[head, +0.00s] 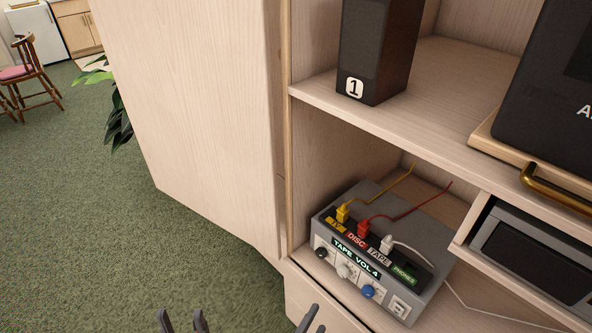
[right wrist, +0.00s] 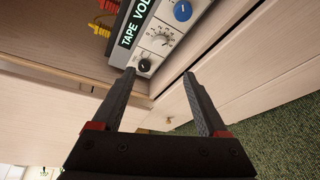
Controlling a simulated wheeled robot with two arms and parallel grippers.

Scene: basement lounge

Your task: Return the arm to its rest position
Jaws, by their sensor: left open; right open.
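My right gripper (right wrist: 160,74) is open with nothing between its fingers, in front of the grey switch box. In the head view only its fingertips (head: 311,320) show at the bottom edge, by the cabinet front. My left gripper (head: 182,321) is open and empty at the bottom edge, over the green carpet; its arm is out of frame. The switch box (head: 436,283) stands on the lower shelf, its display reading "TAPE VOL 4". It also shows in the right wrist view (right wrist: 152,38), its black knob just beyond the fingertips, apart from them as far as I can tell.
The cabinet (head: 190,100) has a black speaker (head: 372,50) marked 1 on the upper shelf. Yellow, red and white plugs sit in the box's top. A brass handle (head: 550,185) and a grey device (head: 530,255) are at right. Open carpet (head: 90,230) lies left; a plant and chair stand farther back.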

